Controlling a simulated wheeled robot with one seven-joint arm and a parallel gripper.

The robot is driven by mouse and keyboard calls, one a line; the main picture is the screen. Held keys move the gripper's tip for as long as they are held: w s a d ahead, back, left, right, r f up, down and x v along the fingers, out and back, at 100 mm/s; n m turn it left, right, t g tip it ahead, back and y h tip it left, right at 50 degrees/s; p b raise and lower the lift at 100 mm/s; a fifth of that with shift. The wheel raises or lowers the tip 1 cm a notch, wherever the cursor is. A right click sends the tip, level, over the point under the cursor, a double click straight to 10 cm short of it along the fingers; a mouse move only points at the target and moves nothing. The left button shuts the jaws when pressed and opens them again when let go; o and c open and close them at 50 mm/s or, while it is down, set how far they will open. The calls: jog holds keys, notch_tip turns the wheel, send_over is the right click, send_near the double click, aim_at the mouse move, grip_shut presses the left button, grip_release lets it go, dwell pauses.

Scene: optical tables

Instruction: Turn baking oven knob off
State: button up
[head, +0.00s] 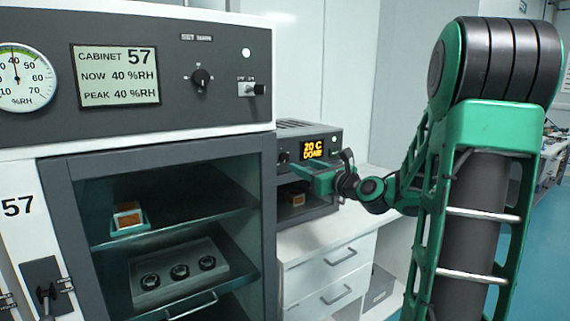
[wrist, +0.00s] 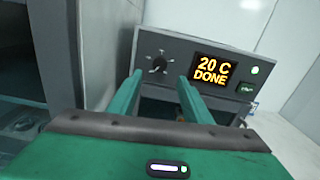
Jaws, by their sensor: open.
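The baking oven (head: 327,136) is a grey box on the white counter, and its front panel fills the upper middle of the wrist view (wrist: 180,48). Its dark round knob (wrist: 158,63) sits left of the display (wrist: 213,69), which reads "20 C DONE". The knob also shows in the head view (head: 284,158), small and left of the display. My gripper (wrist: 160,83) is open and empty. Its green fingers point at the panel, with the knob beyond and between their tips. In the head view my gripper (head: 316,178) is in front of the oven.
A large humidity cabinet (head: 165,140) marked 57 stands at the left, with its own black knob (head: 201,78) and toggle switch (head: 252,88). A small orange item (head: 297,199) is in the oven opening. White drawers (head: 335,258) are below. The oven panel has a green light (wrist: 255,69).

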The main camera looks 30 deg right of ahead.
aim_at(285, 159)
jog(key=w, duration=0.9)
jog(key=shift+a, duration=0.2)
jog(key=c, duration=1.1)
jog(key=shift+o, duration=0.2)
jog(key=shift+a, duration=0.15)
